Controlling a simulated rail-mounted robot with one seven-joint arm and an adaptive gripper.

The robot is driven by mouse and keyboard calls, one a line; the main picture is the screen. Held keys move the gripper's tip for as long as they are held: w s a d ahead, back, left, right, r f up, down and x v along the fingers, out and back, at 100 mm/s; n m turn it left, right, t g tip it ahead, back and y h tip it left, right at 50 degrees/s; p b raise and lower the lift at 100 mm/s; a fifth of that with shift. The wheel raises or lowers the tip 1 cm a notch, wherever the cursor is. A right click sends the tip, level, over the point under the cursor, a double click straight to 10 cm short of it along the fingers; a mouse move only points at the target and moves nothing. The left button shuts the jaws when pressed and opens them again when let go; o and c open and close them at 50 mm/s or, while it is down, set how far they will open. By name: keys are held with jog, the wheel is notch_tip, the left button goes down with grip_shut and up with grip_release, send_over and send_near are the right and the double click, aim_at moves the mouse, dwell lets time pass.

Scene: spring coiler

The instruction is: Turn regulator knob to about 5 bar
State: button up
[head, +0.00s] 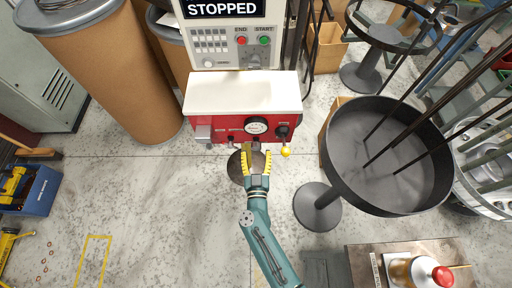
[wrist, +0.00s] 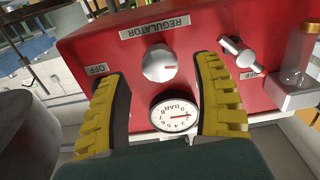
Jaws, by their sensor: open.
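The regulator knob (wrist: 159,62) is a round pale grey knob on the red panel (wrist: 90,45), under the REGULATOR label in the wrist view. A round white BAR gauge (wrist: 174,113) appears below it, upside down, with a red needle pointing right; I cannot read the value surely. My gripper (wrist: 161,68) is open, its yellow-padded fingers to either side of the knob in this view, with visible gaps. In the head view my gripper (head: 256,151) is in front of the red box, just below the gauge (head: 257,125). I cannot make out the knob there.
A silver lever valve (wrist: 238,52) with an OFF label and a clear bowl (wrist: 300,50) are to the right in the wrist view. In the head view, a yellow ball (head: 286,152) hangs right of my gripper, and a dark round pan (head: 390,155) stands further right. The screen reads STOPPED.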

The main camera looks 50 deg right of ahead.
aim_at(256, 149)
jog(key=b+x, duration=0.1)
jog(key=x, duration=0.3)
jog(key=shift+w, duration=0.1)
grip_shut()
